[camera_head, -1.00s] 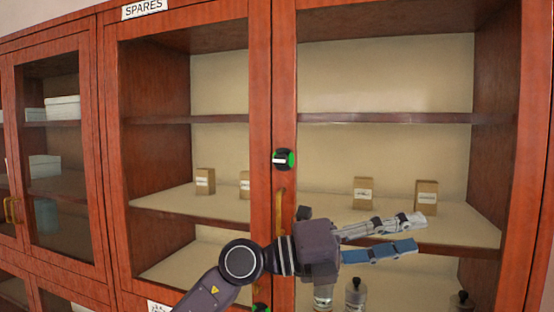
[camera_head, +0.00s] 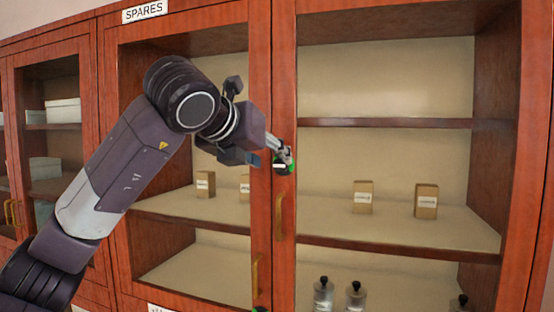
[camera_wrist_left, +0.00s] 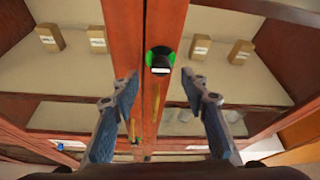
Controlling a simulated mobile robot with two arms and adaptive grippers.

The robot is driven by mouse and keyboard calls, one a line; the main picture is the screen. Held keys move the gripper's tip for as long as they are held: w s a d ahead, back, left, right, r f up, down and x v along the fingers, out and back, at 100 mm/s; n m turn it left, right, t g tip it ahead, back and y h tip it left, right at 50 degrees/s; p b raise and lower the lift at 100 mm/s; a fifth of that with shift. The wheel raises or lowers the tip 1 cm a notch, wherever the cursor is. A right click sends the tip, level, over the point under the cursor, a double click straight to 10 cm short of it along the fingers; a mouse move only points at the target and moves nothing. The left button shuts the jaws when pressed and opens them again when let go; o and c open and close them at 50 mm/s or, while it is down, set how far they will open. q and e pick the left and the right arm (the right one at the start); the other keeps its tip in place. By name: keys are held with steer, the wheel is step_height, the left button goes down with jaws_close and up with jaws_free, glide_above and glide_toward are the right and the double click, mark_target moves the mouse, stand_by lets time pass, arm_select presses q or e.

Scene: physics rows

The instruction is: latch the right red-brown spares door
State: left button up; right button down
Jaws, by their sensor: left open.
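The right red-brown spares door (camera_head: 285,60) has a glass pane and stands in line with the left door (camera_head: 260,60), with the "SPARES" label (camera_head: 145,10) above. Its latch knob (camera_head: 283,167) is black with a white bar and green marks, on the door's left stile. In the left wrist view the knob (camera_wrist_left: 160,60) shows its white bar lying level. My left gripper (camera_head: 281,156) is at the knob in the head view, partly covering it. In the left wrist view its open fingers (camera_wrist_left: 163,88) stand either side of the stiles, with the knob beyond and between them. My right gripper is not in view.
A brass handle (camera_head: 280,215) is below the knob on the right door. Small cartons (camera_head: 362,197) and bottles (camera_head: 323,294) stand on the shelves behind the glass. Another glazed cabinet (camera_head: 55,150) is at the left.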

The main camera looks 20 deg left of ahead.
mark_target(279, 165)
arm_select(q)
steer(key=shift+p+x, duration=0.75)
steer(key=shift+x, duration=1.65)
steer(key=shift+d, duration=0.1)
steer(key=shift+c, duration=0.3)
jaws_close()
